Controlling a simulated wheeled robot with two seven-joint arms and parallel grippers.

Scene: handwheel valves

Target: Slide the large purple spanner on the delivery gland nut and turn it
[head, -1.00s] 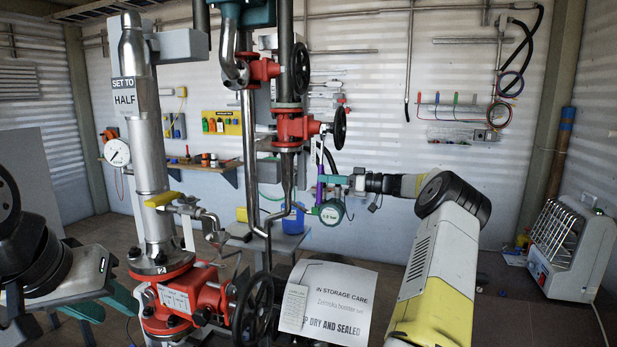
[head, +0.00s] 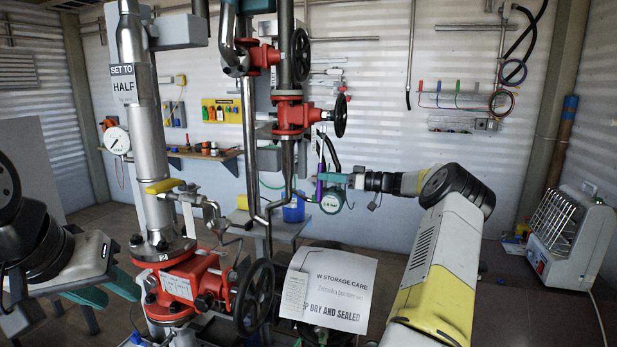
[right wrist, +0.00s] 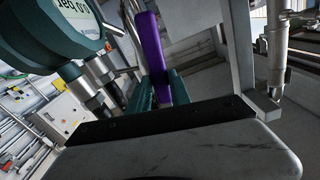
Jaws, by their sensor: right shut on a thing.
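The purple spanner (head: 320,189) stands roughly upright beside the upper red valve (head: 293,117), just below its black handwheel (head: 340,115). My right gripper (head: 325,179) is shut on the spanner, whose purple handle (right wrist: 153,50) rises between the teal fingers in the right wrist view (right wrist: 160,90). The spanner's upper end is thin and small in the head view, and I cannot tell whether it sits on a nut. The delivery gland nut cannot be made out. My left gripper (head: 103,291) is at the lower left, its teal fingers apart and empty, away from the spanner.
A round teal gauge (head: 332,201) hangs close beside my right gripper and fills the wrist view's upper left (right wrist: 60,30). A lower red valve (head: 180,285) with a black handwheel (head: 254,296) and a paper notice (head: 330,287) stand in front.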

